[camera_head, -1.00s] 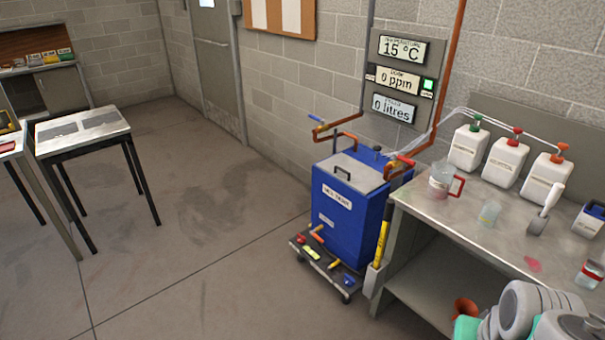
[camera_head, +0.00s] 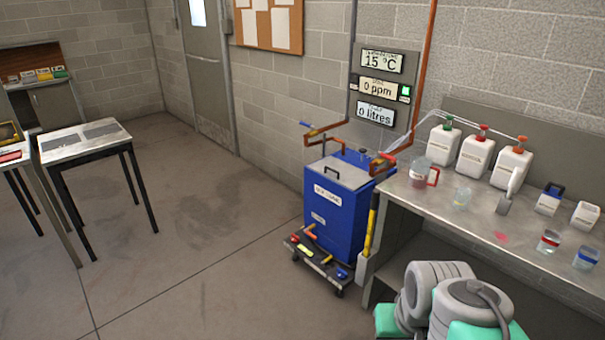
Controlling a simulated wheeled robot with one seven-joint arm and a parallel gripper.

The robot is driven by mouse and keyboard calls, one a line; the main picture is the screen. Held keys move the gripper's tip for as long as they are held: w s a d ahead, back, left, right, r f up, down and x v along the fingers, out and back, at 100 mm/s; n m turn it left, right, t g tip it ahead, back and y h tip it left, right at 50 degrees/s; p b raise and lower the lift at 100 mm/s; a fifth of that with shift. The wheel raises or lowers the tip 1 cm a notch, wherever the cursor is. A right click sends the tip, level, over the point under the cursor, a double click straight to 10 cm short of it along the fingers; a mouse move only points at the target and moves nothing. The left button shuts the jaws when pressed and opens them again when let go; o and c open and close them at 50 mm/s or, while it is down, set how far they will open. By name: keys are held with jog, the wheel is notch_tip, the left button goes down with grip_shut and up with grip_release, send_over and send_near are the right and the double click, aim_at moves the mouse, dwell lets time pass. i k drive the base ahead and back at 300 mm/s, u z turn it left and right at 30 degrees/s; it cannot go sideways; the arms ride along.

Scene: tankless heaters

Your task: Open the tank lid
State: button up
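The blue tank (camera_head: 338,215) stands on a low dark wheeled trolley (camera_head: 312,264) against the wall, left of the bench. Its grey lid (camera_head: 340,173) lies flat and shut on top, with a dark handle (camera_head: 332,170) on it. White labels are on the tank's front. Grey and green links of my arm show at the bottom right, well short of the tank. My gripper is not in view.
A metal bench (camera_head: 455,215) with white pump bottles (camera_head: 474,153), a jug (camera_head: 420,173) and small containers stands right of the tank. Copper pipes (camera_head: 384,165) run close above the tank. A yellow tool (camera_head: 371,225) stands between tank and bench. The floor (camera_head: 200,235) at left is clear.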

aim_at(352, 178)
jog(key=u, duration=0.35)
jog(key=i, duration=1.45)
jog(key=u, duration=0.8)
jog(key=i, duration=1.35)
jog(key=z, duration=0.4)
jog(key=i, duration=1)
jog(key=z, duration=0.1)
